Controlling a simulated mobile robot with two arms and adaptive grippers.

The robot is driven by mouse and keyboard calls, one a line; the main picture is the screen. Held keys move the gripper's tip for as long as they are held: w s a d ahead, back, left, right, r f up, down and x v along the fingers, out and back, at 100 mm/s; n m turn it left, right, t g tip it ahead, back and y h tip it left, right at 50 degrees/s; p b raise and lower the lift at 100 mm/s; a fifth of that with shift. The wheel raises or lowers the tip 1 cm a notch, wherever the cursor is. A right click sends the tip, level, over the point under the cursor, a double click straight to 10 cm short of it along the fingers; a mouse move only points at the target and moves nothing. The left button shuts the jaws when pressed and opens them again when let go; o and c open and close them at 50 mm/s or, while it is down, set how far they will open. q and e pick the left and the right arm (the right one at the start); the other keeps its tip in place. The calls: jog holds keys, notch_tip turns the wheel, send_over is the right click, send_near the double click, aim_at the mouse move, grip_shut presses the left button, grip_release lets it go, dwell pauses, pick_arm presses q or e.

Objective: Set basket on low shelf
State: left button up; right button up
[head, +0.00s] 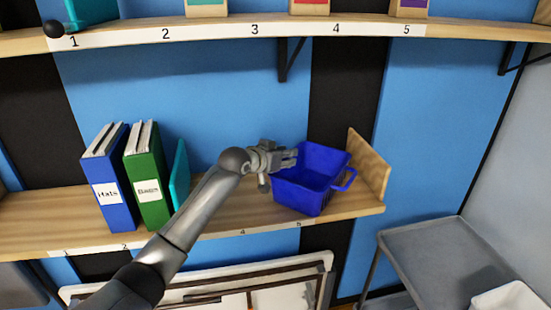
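A blue basket (299,193) with a side handle is at the right end of the low wooden shelf (245,216), above the label 5. It looks slightly tilted, and I cannot tell whether its whole base rests on the board. My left gripper (291,157) is at the basket's upper left rim, with its fingers pointing right. The fingers overlap the rim in the view, so I cannot tell whether they grip it or are only beside it. My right gripper is out of view.
A blue binder (107,190), a green binder (148,190) and a teal item (180,175) stand left on the low shelf. A wooden end panel (370,165) closes its right end. An upper shelf (210,34) runs above. A grey cart (430,250) stands lower right.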

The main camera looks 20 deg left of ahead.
pick_arm(q)
jog(key=b+v, duration=0.3)
jog(key=v, duration=0.8)
jog(key=shift+s, duration=0.3)
jog(key=shift+a+r, duration=0.1)
jog(key=shift+r, duration=0.05)
